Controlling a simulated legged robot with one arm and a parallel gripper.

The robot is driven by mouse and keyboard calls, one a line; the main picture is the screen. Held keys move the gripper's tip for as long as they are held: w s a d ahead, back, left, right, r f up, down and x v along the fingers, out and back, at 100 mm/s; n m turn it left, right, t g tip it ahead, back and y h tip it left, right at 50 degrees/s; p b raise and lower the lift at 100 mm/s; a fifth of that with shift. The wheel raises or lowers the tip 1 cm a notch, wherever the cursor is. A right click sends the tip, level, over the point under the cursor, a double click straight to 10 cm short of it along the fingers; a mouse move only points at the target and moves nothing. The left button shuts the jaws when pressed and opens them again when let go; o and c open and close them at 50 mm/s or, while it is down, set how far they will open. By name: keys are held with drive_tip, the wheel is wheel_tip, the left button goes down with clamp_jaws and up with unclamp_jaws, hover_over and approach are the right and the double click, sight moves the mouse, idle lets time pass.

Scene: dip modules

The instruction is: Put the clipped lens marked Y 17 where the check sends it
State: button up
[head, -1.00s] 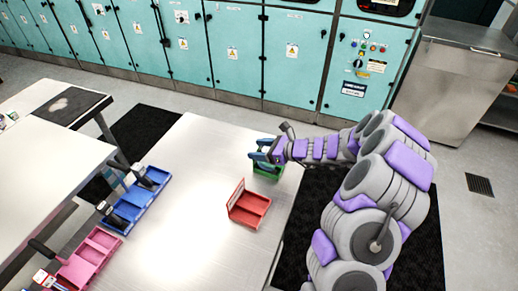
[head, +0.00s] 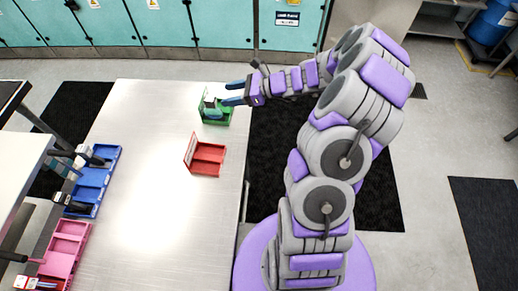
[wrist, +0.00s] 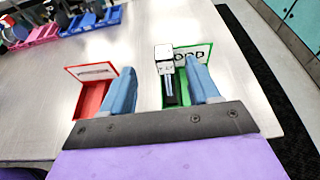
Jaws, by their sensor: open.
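A clipped lens (wrist: 165,66), a white block on a dark stem, stands in the green tray between my gripper's fingers in the wrist view. Small marks show on the white block, but I cannot read them. The green tray (head: 215,119) sits at the table's far right corner; its back panel ends in "OOD", the first letter covered. My gripper (wrist: 160,66) has two blue fingers spread apart, with gaps on both sides of the lens. In the head view my gripper (head: 225,93) is over the green tray. A red tray (head: 207,158) with a raised panel looks empty.
A blue compartment tray (head: 93,181) holds dark pieces with white blocks at the table's left edge. A pink tray (head: 66,250) is nearer, with red-and-white labels beside it. The table's middle (head: 150,190) is clear. Another table stands at left.

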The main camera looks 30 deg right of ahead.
drive_tip(key=s+a+r+n+g+h, duration=0.1)
drive_tip(key=s+a+r+n+g, duration=0.35)
drive_tip(key=s+a+n, duration=0.3)
drive_tip(key=s+a+r+n+g, duration=0.4)
drive_tip(key=s+a+r+n, duration=0.15)
drive_tip(key=s+a, duration=0.3)
drive_tip(key=s+d+n+h, duration=0.3)
drive_tip(key=s+n+h, duration=0.2)
drive_tip(key=s, duration=0.6)
drive_tip(key=s+d+r+n+g+h, duration=0.1)
drive_tip(key=s+d+n+h, duration=0.3)
drive_tip(key=s, duration=0.7)
drive_tip(key=shift+d+n+h, duration=0.2)
drive_tip(key=shift+n+h, duration=0.5)
drive_tip(key=shift+n, duration=0.7)
drive_tip(key=shift+s, duration=0.1)
drive_tip(key=shift+c, duration=0.2)
